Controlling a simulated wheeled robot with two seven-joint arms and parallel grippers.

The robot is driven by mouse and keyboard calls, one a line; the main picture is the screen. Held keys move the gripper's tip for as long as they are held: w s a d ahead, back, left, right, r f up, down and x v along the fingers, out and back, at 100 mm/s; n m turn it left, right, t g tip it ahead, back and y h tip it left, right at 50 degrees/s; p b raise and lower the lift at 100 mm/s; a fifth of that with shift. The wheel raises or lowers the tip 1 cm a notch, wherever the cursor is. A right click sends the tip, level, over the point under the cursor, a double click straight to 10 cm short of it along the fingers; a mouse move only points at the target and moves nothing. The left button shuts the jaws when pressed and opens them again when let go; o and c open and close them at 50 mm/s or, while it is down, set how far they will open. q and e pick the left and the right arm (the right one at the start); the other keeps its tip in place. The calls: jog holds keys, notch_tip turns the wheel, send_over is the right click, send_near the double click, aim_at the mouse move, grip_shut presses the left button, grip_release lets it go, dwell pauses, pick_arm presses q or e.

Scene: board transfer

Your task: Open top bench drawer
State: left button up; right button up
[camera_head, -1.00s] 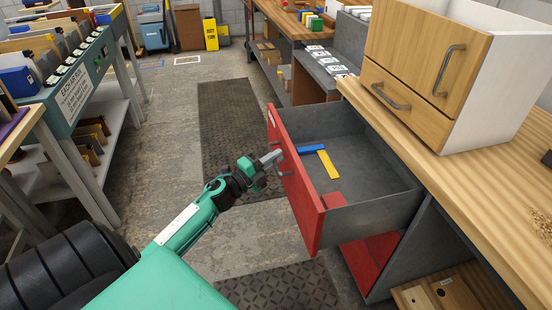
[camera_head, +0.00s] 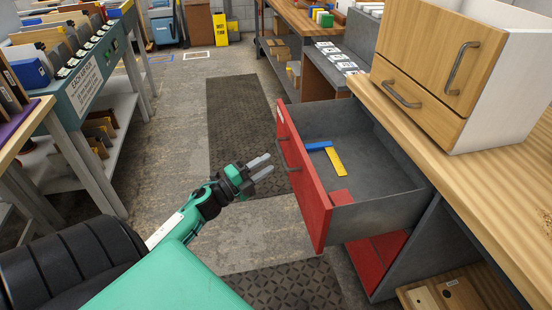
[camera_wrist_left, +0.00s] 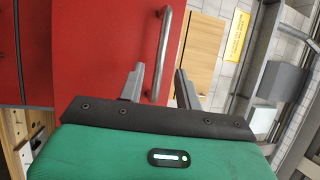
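The top bench drawer (camera_head: 313,192) has a red front and is pulled well out of the grey bench. Inside it lie a blue and yellow square (camera_head: 328,155) and a small red piece (camera_head: 342,197). The drawer's bar handle (camera_head: 284,157) is on the red front; it also shows in the left wrist view (camera_wrist_left: 160,55). My left gripper (camera_head: 263,167) is open and empty, just left of the handle and apart from it. My right gripper is not in view.
The wooden benchtop (camera_head: 440,145) carries a small wooden cabinet (camera_head: 440,65). Red panels (camera_head: 372,262) show below the drawer. A green-fronted rack (camera_head: 80,95) stands at left. The floor with dark mats (camera_head: 240,120) is clear between.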

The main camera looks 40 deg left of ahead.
pick_arm(q)
jog(key=v, duration=0.7)
dwell(0.5)
